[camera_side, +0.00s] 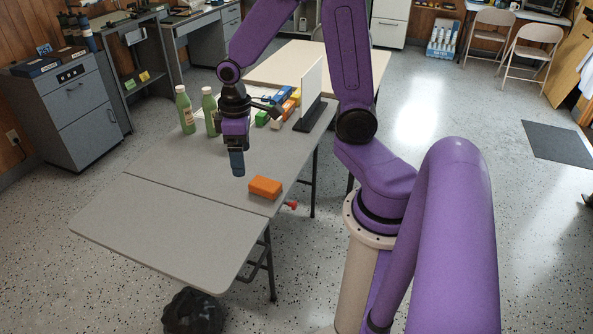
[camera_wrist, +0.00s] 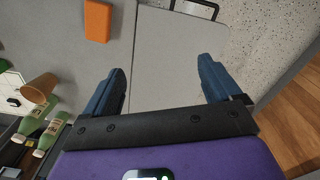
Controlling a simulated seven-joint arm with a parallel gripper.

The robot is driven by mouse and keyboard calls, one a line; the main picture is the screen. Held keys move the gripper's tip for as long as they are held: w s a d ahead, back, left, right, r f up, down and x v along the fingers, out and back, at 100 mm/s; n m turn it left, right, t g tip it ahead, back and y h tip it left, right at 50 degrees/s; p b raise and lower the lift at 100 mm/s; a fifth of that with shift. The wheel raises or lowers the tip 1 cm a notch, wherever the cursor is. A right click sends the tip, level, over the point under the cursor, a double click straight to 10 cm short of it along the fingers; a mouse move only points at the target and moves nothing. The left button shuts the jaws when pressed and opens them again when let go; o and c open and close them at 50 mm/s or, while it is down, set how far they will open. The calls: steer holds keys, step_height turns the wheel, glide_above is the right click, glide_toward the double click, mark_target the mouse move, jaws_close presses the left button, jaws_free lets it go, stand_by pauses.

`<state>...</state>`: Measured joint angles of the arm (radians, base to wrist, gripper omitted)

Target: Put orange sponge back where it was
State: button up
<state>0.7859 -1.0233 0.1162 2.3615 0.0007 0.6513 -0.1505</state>
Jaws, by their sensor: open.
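An orange sponge (camera_side: 265,187) lies flat on the grey table (camera_side: 180,170), near its right edge and close to the seam between the two table sections. In the wrist view the orange sponge (camera_wrist: 97,21) shows at the top left, ahead of the fingers and left of the seam. My gripper (camera_side: 238,165) is above the table, to the left of and behind the sponge in the side view. In the wrist view my gripper (camera_wrist: 163,88) has its two blue fingers wide apart, with only bare table between them.
Two green bottles (camera_side: 185,109) stand at the table's back left. A row of coloured blocks (camera_side: 278,107) and a white upright panel (camera_side: 311,88) on a dark base stand at the back right. A brown cup (camera_wrist: 40,88) shows in the wrist view. The front table section is clear.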

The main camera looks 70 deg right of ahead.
steer(key=s+a+r+n, duration=0.3)
steer(key=s+a+n, duration=0.1)
steer(key=s, duration=0.4)
steer(key=s+a+r+n, duration=0.3)
steer(key=s+a+n, duration=0.1)
steer(key=s, duration=0.5)
steer(key=shift+s+a, duration=0.2)
steer(key=shift+a, duration=0.25)
